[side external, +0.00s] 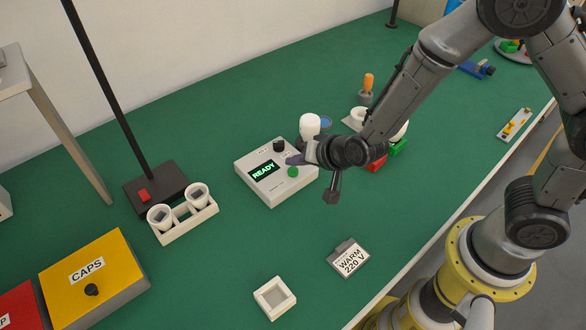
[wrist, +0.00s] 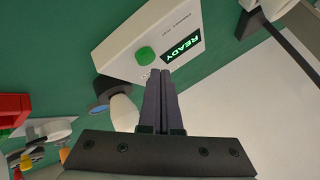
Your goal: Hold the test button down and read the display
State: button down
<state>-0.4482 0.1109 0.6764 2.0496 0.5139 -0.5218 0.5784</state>
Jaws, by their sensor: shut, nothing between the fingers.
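A white tester box (side external: 262,188) stands mid-bench, its dark display (side external: 264,171) reading "READY" in green. The display also shows in the wrist view (wrist: 182,47). A round green button (side external: 293,171) sits on the box's top face; in the wrist view the button (wrist: 145,54) looks raised, with nothing on it. In the wrist view the fingertips (wrist: 158,72) appear beside the button; contact with the box cannot be told.
Left are a rack with two white cups (side external: 183,222), a black stand (side external: 165,180) and a yellow CAPS box (side external: 92,275). A "WARM 220 V" sign (side external: 349,259) and square tray (side external: 274,298) lie in front. Coloured blocks (side external: 378,163) are right.

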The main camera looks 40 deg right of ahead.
aim_at(296, 177)
dwell(0.5)
jog(key=shift+f, duration=0.4)
jog(key=shift+f, duration=0.5)
dwell(1.7)
jog(key=shift+r, duration=0.9)
notch_tip(296, 177, up, 5)
dwell(0.8)
